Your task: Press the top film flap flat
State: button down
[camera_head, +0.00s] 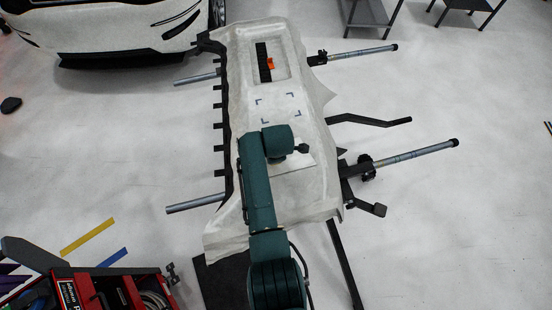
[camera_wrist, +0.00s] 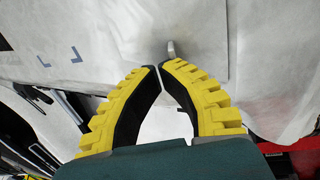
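A moulded panel (camera_head: 240,85) wrapped in off-white film lies on a stand in the head view. Blue corner marks (camera_head: 265,119) frame a spot on its middle; some also show in the wrist view (camera_wrist: 75,55). A smooth white sheet (camera_head: 302,163) lies on the panel beside my arm, and its straight edges show in the wrist view (camera_wrist: 205,55). I cannot tell which piece is the top film flap. My gripper (camera_wrist: 160,66) has its yellow-backed black fingers nearly touching at the tips, with nothing visible between them. A small grey tab (camera_wrist: 171,49) shows just past the tips.
A black strip (camera_head: 262,62) and an orange piece (camera_head: 270,64) lie in the panel's upper recess. Metal pipes (camera_head: 415,153) stick out from the stand's sides. A red toolbox (camera_head: 125,292) stands at lower left. A white car (camera_head: 120,30) is at upper left.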

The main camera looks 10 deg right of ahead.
jog(key=shift+b+x, duration=0.5)
jog(key=shift+x, duration=0.35)
jog(key=shift+w+a, duration=0.1)
jog(key=shift+w, duration=0.05)
jog(key=shift+r+p, duration=0.1)
jog(key=shift+p, duration=0.35)
jog(key=shift+s+p, duration=0.7)
jog(key=shift+s, duration=0.1)
notch_tip(320, 180, up, 13)
jog(key=p, duration=0.5)
jog(key=shift+r, duration=0.25)
